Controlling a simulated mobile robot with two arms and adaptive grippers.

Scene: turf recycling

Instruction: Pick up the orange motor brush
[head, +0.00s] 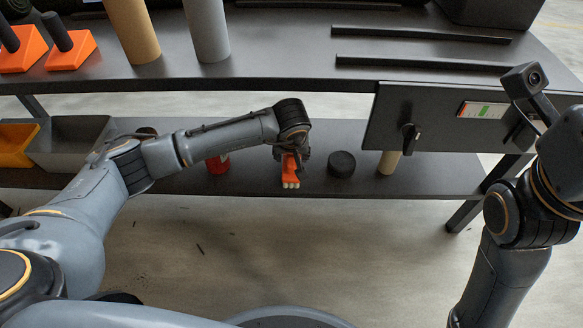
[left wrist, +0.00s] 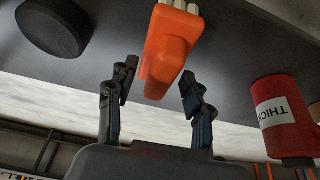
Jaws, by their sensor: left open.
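My left gripper (left wrist: 157,88) is open, one finger on each side of the narrow end of the orange body. Gaps show between the fingers and the brush, and I see no contact. In the head view my left gripper (head: 291,158) is over the brush and partly hides it. My right gripper cannot be made out.
On the lower shelf (head: 440,185), a red can (head: 217,164) stands left of the brush, a black puck (head: 341,164) and tan cylinder (head: 388,162) to the right. Grey (head: 72,145) and orange bins (head: 16,143) are at left. The upper tabletop (head: 285,45) overhangs behind.

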